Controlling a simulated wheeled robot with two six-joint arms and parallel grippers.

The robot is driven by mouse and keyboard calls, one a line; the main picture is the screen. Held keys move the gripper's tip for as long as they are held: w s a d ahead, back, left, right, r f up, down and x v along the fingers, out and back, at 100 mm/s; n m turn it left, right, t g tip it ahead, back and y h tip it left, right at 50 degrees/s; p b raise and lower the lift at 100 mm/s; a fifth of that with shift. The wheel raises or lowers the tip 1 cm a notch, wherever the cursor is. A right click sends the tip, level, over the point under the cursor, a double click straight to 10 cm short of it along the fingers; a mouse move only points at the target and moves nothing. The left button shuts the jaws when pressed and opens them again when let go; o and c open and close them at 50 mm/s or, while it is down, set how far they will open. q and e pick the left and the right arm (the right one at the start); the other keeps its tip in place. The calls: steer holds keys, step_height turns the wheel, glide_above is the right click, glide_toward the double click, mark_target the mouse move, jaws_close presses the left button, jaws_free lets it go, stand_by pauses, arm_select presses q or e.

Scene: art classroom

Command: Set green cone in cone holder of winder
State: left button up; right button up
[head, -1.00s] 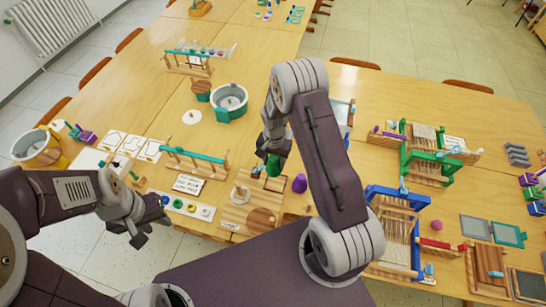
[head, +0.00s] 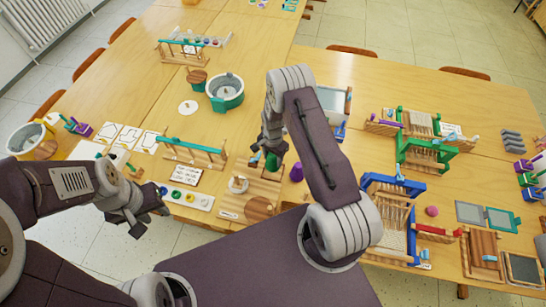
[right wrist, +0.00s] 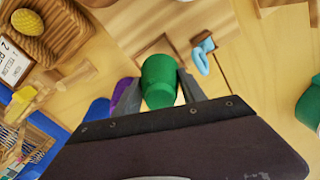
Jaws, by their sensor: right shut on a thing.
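My right gripper (head: 269,148) is shut on the green cone (head: 271,161), above the back part of a wooden board (head: 232,213). The right wrist view shows the cone (right wrist: 159,80) between the two fingers. The board, which looks like the winder, carries a pale ring (head: 238,185) and a round wooden disc (head: 259,208). I cannot make out its cone holder, and my right arm hides part of that area. A purple cone (head: 297,172) stands just right of the green one. My left gripper (head: 152,220) is open and empty, at the table's front edge.
A rack with a teal bar (head: 196,146) stands left of the board. A tray of coloured rings (head: 188,197) lies in front of it. A blue loom (head: 395,190) and a green loom (head: 425,150) stand to the right. A teal basin (head: 226,92) stands behind.

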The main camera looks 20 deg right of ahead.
steer(key=shift+f+b, duration=0.3)
steer(key=shift+f, duration=0.4)
steer(key=shift+r, duration=0.1)
steer(key=shift+f+b, duration=0.3)
stand_by(0.4)
steer(key=shift+f+b, duration=0.4)
stand_by(0.4)
steer(key=shift+f, duration=0.1)
stand_by(0.4)
steer(key=shift+f+b, duration=0.45)
steer(key=shift+b, duration=0.15)
steer(key=shift+f+b, duration=0.5)
steer(key=shift+b, duration=0.05)
stand_by(0.5)
